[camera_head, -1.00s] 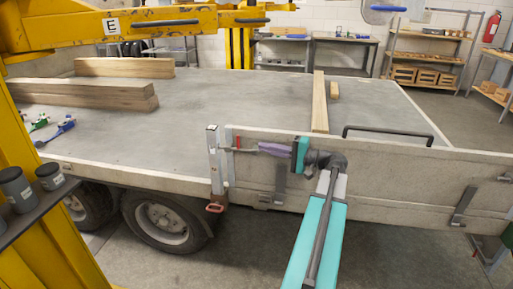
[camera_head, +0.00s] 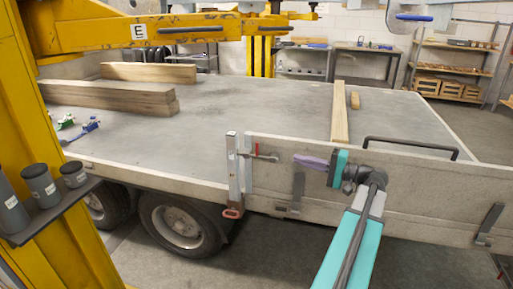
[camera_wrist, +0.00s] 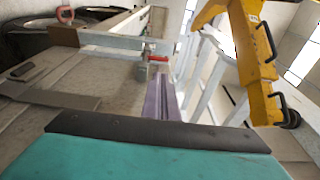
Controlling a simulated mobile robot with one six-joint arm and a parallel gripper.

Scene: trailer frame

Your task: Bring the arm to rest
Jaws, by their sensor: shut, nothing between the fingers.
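My gripper (camera_head: 297,159) is the purple tip at the end of my teal and grey arm, in front of the trailer's side board (camera_head: 400,190). It is shut and empty. In the wrist view, my purple fingers (camera_wrist: 160,100) lie together and point toward the corner post. A red-handled latch (camera_head: 265,154) sits on the board by the corner post (camera_head: 234,165), left of my gripper and apart from it. The latch also shows in the wrist view (camera_wrist: 157,58), beyond the fingertips.
The trailer bed (camera_head: 260,110) carries timber beams (camera_head: 110,95) and a long plank (camera_head: 340,110). A yellow lift frame (camera_head: 150,33) spans the left and back. A black handle (camera_head: 410,147) rises from the board. Dark canisters (camera_head: 40,183) stand on a shelf at left.

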